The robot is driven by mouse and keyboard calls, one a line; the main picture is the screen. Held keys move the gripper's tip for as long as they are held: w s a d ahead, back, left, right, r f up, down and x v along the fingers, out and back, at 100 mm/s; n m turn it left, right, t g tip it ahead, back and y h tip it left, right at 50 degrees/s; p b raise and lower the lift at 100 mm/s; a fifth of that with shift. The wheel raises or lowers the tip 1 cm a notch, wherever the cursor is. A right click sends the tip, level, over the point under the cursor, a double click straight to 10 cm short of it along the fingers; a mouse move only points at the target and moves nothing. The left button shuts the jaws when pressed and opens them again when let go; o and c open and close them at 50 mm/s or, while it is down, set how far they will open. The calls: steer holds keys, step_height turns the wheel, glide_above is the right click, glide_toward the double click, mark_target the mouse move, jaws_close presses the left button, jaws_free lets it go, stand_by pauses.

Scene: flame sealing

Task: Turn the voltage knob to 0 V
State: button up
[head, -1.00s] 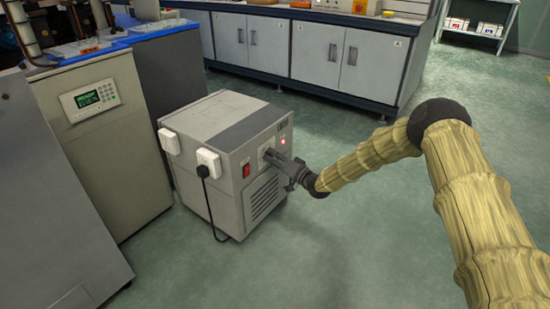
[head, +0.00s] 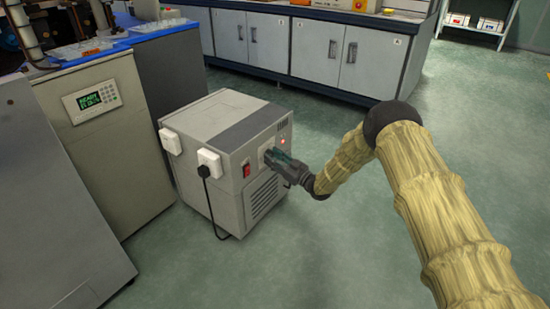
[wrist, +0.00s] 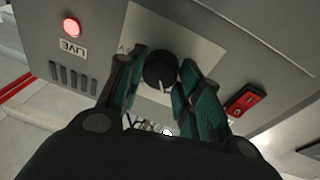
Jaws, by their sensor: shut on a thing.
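The voltage knob (wrist: 160,70) is a round black dial with a pale pointer line, on a light plate (wrist: 188,38) on the front of the grey power unit (head: 228,150). In the wrist view the knob sits between the teal finger pads of my gripper (wrist: 158,80), which is shut on it. In the head view my gripper (head: 275,160) reaches the unit's front from the right and hides the knob. The scale marks around the knob are mostly covered, so I cannot read its setting.
A red lamp (wrist: 71,27) labelled LIVE glows on the panel. A red rocker switch (wrist: 243,100) is on the knob's other side. Floor at right is clear.

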steer(key=n+g, duration=0.1)
steer(key=n, duration=0.3)
steer(key=n+y+p, duration=0.1)
steer(key=n, duration=0.3)
steer(key=n+g, duration=0.1)
steer(key=n, duration=0.4)
steer(key=shift+a+f+g+y, duration=0.1)
steer(key=shift+a+g+y, duration=0.2)
steer(key=shift+y, duration=0.1)
steer(key=o, duration=1)
steer(key=shift+o, duration=0.2)
steer(key=shift+d, duration=0.2)
steer(key=v, duration=1.2)
steer(key=shift+d+f, duration=0.1)
